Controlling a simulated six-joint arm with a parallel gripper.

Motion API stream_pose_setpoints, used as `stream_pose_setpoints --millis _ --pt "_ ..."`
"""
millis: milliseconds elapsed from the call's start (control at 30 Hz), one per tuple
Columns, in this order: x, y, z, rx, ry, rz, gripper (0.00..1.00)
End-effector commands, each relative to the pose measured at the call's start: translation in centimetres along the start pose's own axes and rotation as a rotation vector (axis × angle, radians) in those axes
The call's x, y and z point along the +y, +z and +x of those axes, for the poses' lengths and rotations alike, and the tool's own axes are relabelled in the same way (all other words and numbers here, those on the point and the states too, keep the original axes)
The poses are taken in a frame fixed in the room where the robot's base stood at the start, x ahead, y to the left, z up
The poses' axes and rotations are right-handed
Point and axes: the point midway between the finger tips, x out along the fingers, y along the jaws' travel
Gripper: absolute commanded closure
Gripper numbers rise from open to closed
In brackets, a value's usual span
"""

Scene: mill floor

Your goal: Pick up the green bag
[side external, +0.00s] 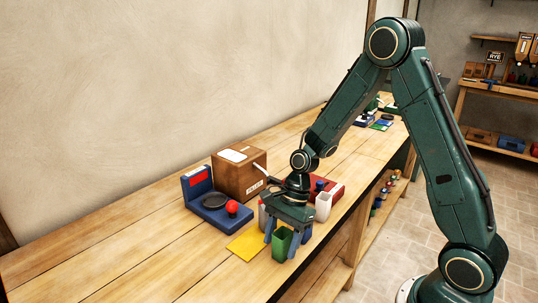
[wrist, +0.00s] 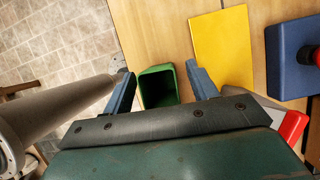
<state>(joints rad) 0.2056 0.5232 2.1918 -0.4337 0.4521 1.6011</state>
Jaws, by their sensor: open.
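The green bag (side external: 282,243) stands upright on the wooden bench near its front edge, and its open top faces up. It also shows in the wrist view (wrist: 158,88), between the two fingers. My gripper (side external: 282,240) is open and points down over the bag, with one blue finger on either side of it.
A yellow sheet (side external: 245,245) lies flat beside the bag. The bench's near left part is clear.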

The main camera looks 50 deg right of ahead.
Motion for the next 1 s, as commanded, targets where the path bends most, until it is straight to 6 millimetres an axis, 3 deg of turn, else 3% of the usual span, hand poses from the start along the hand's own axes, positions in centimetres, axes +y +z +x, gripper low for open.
stream_pose_setpoints --millis 600,667,867,1000 --pt "-0.01 -0.03 0.68 0.001 -0.001 0.0 0.42" --pt "0.0 -0.03 0.68 0.001 -0.001 0.0 0.5" --pt "0.0 -0.03 0.68 0.001 -0.001 0.0 0.89" --pt "-0.01 -0.02 0.67 0.0 -0.001 0.0 0.92"
